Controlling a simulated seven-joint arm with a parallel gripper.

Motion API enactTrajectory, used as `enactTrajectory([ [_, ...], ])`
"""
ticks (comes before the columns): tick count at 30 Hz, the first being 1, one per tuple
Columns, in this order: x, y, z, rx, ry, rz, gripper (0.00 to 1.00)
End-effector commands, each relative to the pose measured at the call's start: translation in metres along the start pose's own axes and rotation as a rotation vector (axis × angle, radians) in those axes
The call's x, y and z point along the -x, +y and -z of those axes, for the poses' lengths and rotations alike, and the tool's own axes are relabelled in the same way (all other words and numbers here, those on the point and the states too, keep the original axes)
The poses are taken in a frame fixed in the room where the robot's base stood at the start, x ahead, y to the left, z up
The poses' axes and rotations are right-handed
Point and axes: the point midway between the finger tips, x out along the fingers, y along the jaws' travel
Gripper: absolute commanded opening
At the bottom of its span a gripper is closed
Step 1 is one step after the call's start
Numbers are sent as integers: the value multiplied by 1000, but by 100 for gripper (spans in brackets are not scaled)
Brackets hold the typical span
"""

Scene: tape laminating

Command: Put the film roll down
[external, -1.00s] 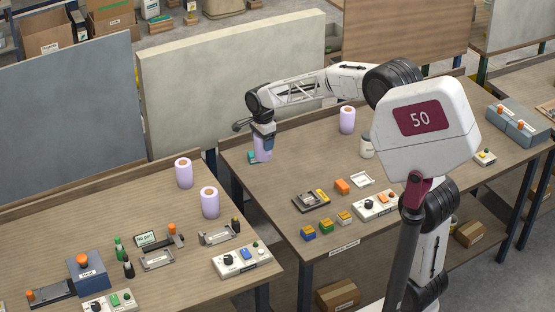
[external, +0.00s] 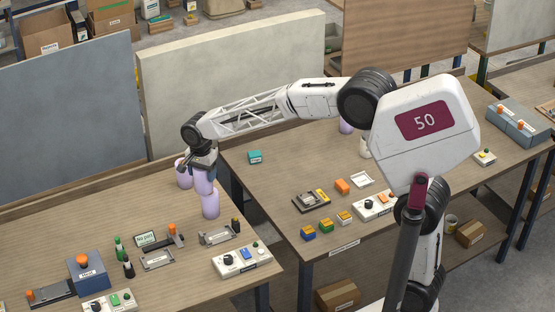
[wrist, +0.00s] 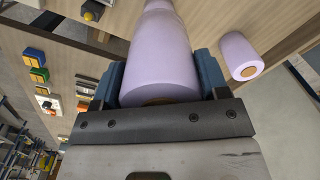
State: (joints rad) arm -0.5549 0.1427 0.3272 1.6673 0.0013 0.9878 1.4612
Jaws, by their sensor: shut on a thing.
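My gripper (external: 203,166) is shut on a lilac film roll (external: 203,182), held upright over the back right part of the left table (external: 100,207). In the wrist view the held film roll (wrist: 160,62) fills the space between the jaws (wrist: 160,85). A second lilac roll (external: 210,206) stands on the table directly below or in front of it; I cannot tell if the two touch. A third roll (external: 183,176) stands just left of the gripper, and it shows apart at the right in the wrist view (wrist: 238,52).
The left table also holds a blue box (external: 87,272), small bottles (external: 128,267), metal fixtures and a white control panel (external: 242,260). The right table has a teal block (external: 254,157) and coloured parts. A gap separates the tables.

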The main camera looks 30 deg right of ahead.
Motion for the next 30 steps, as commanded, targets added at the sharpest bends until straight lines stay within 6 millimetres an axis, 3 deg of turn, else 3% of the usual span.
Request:
enactTrajectory([
  [1,0,-4,-16,30,0,0,36],
  [15,-1,-22,-148,298,-5,0,36],
  [30,-2,-17,-292,582,-10,-1,36],
])
